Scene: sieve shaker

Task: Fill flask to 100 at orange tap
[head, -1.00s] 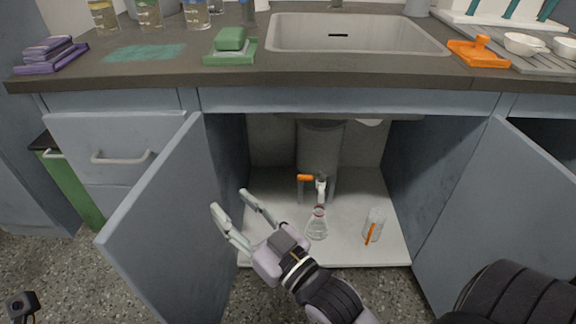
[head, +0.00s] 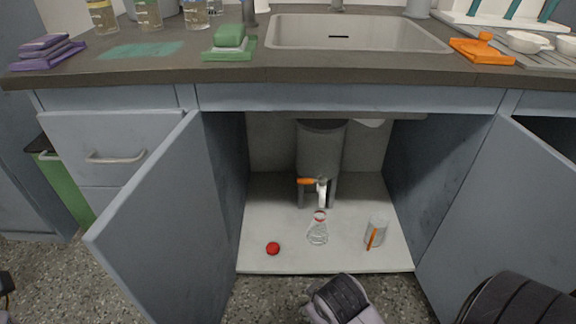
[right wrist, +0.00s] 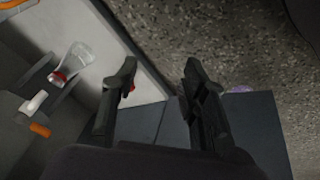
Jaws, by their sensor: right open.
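A clear conical flask (head: 318,230) with a red ring at its neck stands upright on the cabinet floor, also in the right wrist view (right wrist: 77,60). I cannot make out liquid in it. Just behind and above it is the tap's white spout (head: 322,192) with an orange lever (head: 308,181), below a grey tank (head: 319,150). A red cap-like piece (head: 273,248) lies to the flask's left. My right gripper (right wrist: 160,72) is open and empty, apart from the flask; one finger partly covers the red piece in the wrist view. My left gripper is not in view.
A clear vessel with an orange strip (head: 376,233) stands right of the flask. The open cabinet doors (head: 150,220) (head: 505,210) flank the opening. The cabinet's front floor is mostly free. The sink counter (head: 160,72) is above.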

